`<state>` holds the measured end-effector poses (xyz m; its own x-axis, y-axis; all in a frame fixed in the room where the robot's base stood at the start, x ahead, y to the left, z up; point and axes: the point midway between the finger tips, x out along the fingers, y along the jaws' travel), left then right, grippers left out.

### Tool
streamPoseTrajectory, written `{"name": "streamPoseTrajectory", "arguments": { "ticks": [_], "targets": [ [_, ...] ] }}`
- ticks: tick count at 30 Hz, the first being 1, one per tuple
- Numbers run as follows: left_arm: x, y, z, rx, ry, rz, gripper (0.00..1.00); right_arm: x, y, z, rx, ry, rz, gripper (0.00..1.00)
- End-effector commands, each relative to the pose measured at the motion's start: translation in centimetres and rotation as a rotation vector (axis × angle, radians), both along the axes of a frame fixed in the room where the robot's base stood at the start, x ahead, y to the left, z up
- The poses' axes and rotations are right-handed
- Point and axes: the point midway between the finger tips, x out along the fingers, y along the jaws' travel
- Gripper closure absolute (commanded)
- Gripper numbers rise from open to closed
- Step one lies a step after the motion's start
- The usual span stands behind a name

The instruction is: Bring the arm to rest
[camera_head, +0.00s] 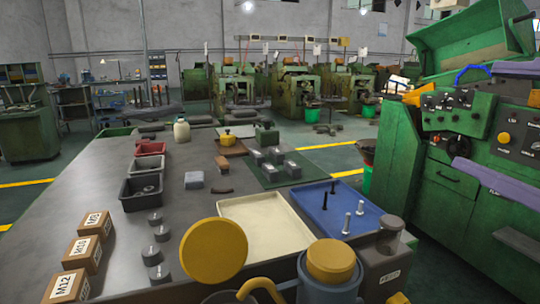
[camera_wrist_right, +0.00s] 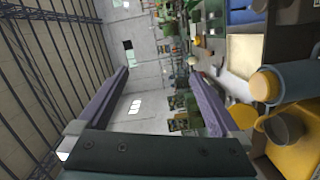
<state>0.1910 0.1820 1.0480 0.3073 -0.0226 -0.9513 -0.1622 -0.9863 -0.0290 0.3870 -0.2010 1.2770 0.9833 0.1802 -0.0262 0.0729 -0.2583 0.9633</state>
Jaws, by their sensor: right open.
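My right gripper (camera_head: 474,116) reaches in from the right edge of the head view, in front of the green machine (camera_head: 445,195). Its two purple fingers are wide apart, one above the other, with nothing between them. In the right wrist view the gripper (camera_wrist_right: 158,82) is also open and empty, with the wall and hall beyond. The fingers appear clear of the workbench (camera_head: 90,190). My left gripper is not in view.
The green machine's raised cover (camera_head: 470,40) stands close to the gripper.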

Motion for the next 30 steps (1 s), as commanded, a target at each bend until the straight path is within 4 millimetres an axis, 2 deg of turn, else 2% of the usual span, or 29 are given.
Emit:
{"name": "streamPoseTrajectory", "arguments": {
  "ticks": [1,3,6,9,12,16,24,30],
  "targets": [
    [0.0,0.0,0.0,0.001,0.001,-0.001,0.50,-0.7,-2.6,-3.0,0.037,0.125,-0.117,0.00],
    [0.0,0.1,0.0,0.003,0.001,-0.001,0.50,-2.2,-5.7,-6.7,0.072,0.286,-0.268,0.00],
    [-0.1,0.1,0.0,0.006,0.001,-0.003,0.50,-5.2,-9.0,-10.9,0.089,0.477,-0.438,0.00],
    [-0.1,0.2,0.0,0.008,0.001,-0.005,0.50,-8.6,-11.3,-14.0,0.085,0.641,-0.573,0.00],
    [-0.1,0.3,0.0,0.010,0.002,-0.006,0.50,-12.2,-13.0,-16.3,0.069,0.787,-0.686,0.00],
    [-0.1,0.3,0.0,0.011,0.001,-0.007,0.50,-17.2,-14.8,-18.4,0.031,0.969,-0.819,0.00],
    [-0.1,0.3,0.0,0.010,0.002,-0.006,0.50,-18.7,-9.1,-21.3,0.349,1.058,-0.837,0.00],
    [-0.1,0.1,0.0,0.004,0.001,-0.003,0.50,-19.5,-4.4,-22.6,0.580,1.126,-0.849,0.00]
  ]
}}
